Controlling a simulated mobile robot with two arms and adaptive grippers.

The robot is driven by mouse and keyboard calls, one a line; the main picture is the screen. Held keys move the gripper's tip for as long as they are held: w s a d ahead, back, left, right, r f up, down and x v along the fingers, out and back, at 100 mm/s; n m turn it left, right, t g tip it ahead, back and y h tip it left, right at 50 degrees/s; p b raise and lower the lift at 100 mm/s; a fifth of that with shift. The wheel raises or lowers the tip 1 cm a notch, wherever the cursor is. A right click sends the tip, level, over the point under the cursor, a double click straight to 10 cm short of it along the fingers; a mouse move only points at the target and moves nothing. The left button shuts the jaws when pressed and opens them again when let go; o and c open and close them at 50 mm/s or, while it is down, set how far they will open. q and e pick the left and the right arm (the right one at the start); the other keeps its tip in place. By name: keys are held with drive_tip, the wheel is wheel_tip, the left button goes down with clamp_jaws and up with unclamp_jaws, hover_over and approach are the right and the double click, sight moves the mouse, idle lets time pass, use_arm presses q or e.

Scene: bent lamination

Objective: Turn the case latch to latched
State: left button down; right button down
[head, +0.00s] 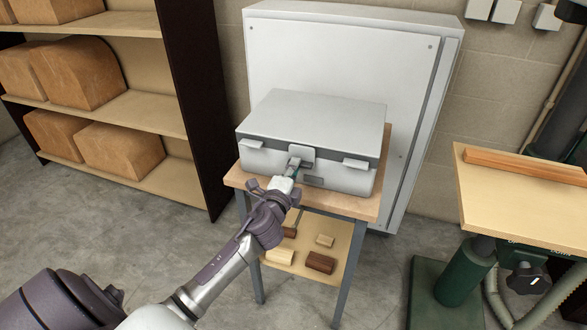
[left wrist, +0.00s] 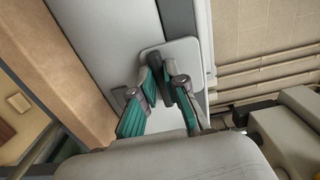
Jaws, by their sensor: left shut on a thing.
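A closed grey case (head: 312,115) lies on a small wooden-topped table (head: 367,207). The case latch (head: 303,155) is a plate with a dark turning piece on the front face of the case, and it also shows in the left wrist view (left wrist: 185,48). My left gripper (head: 293,168) reaches the latch from the front. In the left wrist view its green-padded fingers (left wrist: 163,82) are closed on the dark latch piece. The fingers hide part of the latch, so its exact angle is hard to tell. My right gripper is in neither view.
Two light side clasps (head: 355,163) flank the latch. A lower shelf (head: 325,235) holds several wood blocks. A tall grey cabinet (head: 420,60) stands behind the table, a shelf with brown bundles (head: 75,70) at left, and a wooden-topped machine (head: 510,205) at right.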

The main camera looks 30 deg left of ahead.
use_arm(q)
drive_tip(key=c, duration=1.2)
unclamp_jaws()
drive_tip(key=v, duration=1.2)
